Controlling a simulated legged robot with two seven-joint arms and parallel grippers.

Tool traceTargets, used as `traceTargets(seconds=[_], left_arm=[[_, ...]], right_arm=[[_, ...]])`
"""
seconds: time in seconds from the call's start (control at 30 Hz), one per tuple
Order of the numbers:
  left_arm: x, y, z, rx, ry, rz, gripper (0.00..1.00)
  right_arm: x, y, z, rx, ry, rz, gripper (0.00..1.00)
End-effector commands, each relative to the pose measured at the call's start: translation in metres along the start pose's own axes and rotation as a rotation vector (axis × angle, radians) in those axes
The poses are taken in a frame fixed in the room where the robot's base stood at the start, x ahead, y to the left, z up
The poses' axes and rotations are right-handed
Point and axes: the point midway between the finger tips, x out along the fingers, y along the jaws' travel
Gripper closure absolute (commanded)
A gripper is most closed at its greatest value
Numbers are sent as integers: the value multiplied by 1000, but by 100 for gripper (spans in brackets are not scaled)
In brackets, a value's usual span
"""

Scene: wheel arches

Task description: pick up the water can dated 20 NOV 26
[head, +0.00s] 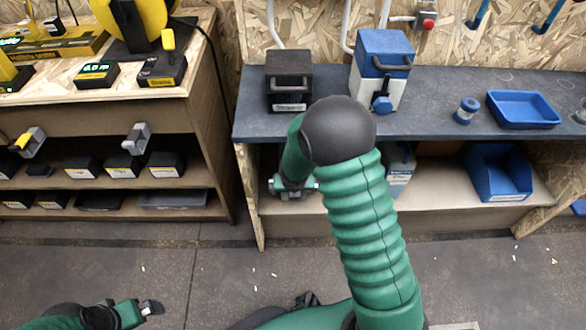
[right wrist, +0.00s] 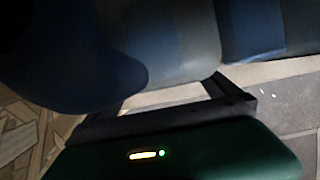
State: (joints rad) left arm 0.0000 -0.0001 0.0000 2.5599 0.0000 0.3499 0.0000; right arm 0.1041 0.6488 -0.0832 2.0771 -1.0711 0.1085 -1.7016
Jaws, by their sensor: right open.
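A blue-and-white container (head: 399,168) stands on the lower shelf under the blue-grey bench, partly hidden by my right arm. No date is readable on it, so I cannot tell whether it is the water can dated 20 NOV 26. My right gripper (head: 293,190) is open at the lower shelf's left side, left of that container and mostly behind my own forearm. In the right wrist view, dim blue and grey rounded containers (right wrist: 185,40) are close beyond the dark gripper parts; no writing shows on them. My left gripper (head: 151,308) is low at left, over the floor, away from the shelves.
On the bench top (head: 435,118) stand a black case (head: 289,82), a blue-lidded white box (head: 382,75), a small blue-and-grey jar (head: 466,110) and a blue tray (head: 522,109). A blue bin (head: 499,173) is on the lower shelf. A wooden rack with black boxes stands left.

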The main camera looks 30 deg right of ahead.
Motion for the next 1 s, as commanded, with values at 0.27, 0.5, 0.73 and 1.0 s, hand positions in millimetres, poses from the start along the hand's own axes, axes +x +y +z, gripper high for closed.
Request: traceTargets(seconds=[0.27, 0.5, 0.73, 1.0], left_arm=[[2, 0, 0, 0, 0, 0, 0], [2, 0, 0, 0, 0, 0, 0], [2, 0, 0, 0, 0, 0, 0], [2, 0, 0, 0, 0, 0, 0]], right_arm=[[3, 0, -2, 0, 0, 0, 0], [3, 0, -1, 0, 0, 0, 8], [3, 0, -1, 0, 0, 0, 38], [3, 0, -1, 0, 0, 1, 73]])
